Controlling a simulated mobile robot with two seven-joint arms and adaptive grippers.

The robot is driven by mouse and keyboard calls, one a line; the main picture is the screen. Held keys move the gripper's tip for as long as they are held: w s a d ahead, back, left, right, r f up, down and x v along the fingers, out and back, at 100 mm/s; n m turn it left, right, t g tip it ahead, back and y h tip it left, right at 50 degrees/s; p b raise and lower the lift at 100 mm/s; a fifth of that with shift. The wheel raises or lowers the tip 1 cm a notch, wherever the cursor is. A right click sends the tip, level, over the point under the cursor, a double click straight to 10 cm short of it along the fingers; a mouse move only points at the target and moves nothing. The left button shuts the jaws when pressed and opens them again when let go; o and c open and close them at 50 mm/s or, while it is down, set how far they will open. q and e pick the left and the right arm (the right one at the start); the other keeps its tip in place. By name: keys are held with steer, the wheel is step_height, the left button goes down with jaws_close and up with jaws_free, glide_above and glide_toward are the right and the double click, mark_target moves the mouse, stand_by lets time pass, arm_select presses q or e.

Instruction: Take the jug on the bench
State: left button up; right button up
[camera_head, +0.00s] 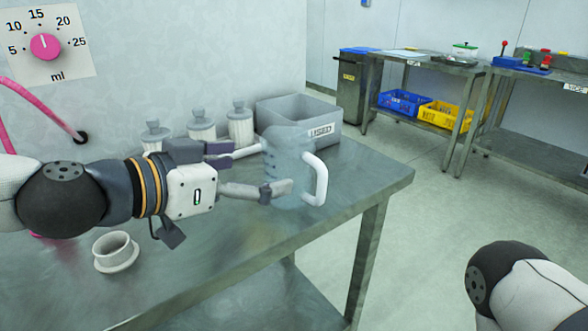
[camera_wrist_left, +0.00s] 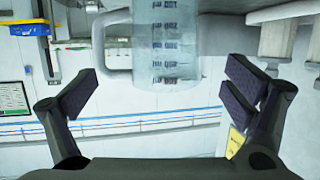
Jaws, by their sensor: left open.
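The clear jug (camera_head: 289,165) stands upright on the metal bench (camera_head: 345,190), with its white handle (camera_head: 316,178) toward the right. My left gripper (camera_head: 262,169) is open at the jug's left side. One finger reaches across the jug's near side, and the other reaches toward its far left side. In the left wrist view the jug (camera_wrist_left: 167,45), with dark scale marks, lies between the spread fingers (camera_wrist_left: 162,92) of my gripper, toward the top of the picture. Gaps show on both sides there. My right gripper is out of view; only part of my right arm shows at lower right.
A grey bin (camera_head: 275,112) labelled USED stands behind the jug. Several lidded pots (camera_head: 201,125) stand left of it. A small white flanged cup (camera_head: 115,250) sits near the bench's front. The bench's right end is clear.

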mark_target(286, 164)
arm_select(q)
steer(key=x, duration=0.4)
steer(key=b+x, duration=0.1)
steer(key=x, duration=0.3)
steer(key=shift+w+a+f, duration=0.15)
steer(key=shift+w+f, duration=0.05)
steer(key=shift+w, duration=0.05)
steer(key=c, duration=1.3)
